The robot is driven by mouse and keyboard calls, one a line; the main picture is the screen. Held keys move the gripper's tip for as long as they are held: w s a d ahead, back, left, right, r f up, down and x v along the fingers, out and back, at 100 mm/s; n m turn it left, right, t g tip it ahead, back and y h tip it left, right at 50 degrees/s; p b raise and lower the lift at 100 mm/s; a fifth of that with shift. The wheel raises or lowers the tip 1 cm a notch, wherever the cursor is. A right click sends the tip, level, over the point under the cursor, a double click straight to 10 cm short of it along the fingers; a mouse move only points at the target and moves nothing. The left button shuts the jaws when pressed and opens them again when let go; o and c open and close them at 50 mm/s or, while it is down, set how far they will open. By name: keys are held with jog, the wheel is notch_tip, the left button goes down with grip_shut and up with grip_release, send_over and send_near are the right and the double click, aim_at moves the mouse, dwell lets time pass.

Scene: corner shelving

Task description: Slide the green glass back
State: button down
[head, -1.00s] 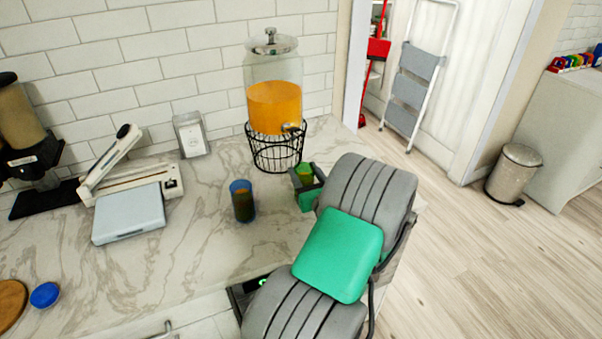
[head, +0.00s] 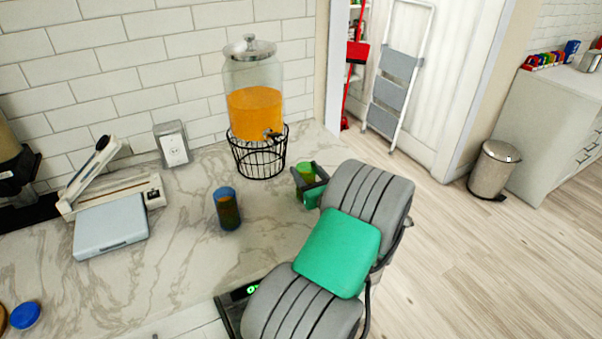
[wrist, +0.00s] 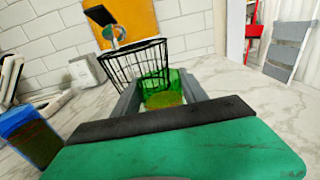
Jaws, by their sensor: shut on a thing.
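The green glass (head: 307,174) stands on the marble counter, right of the drink dispenser's wire stand. My gripper (head: 308,184) is shut on it, with a finger on each side. In the wrist view the green glass (wrist: 162,88) sits between the two grey fingers and holds a yellowish-brown content low down. The wire stand (wrist: 137,65) is close behind it there. The lower part of the glass is hidden by my gripper. I cannot tell whether its base touches the counter.
A blue glass (head: 228,208) stands to the left of my gripper. The dispenser (head: 255,100) with orange drink is behind. A laminator-like device (head: 112,222) is further left. Bare counter (head: 180,250) lies in front of the blue glass.

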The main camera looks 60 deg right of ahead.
jog(key=s+d+b, duration=0.1)
jog(key=s+d, duration=0.5)
jog(key=d, duration=0.4)
jog(key=shift+d, duration=0.15)
dwell(1.0)
jog(key=shift+p, duration=0.5)
dwell(0.4)
jog(key=c, duration=0.5)
grip_release()
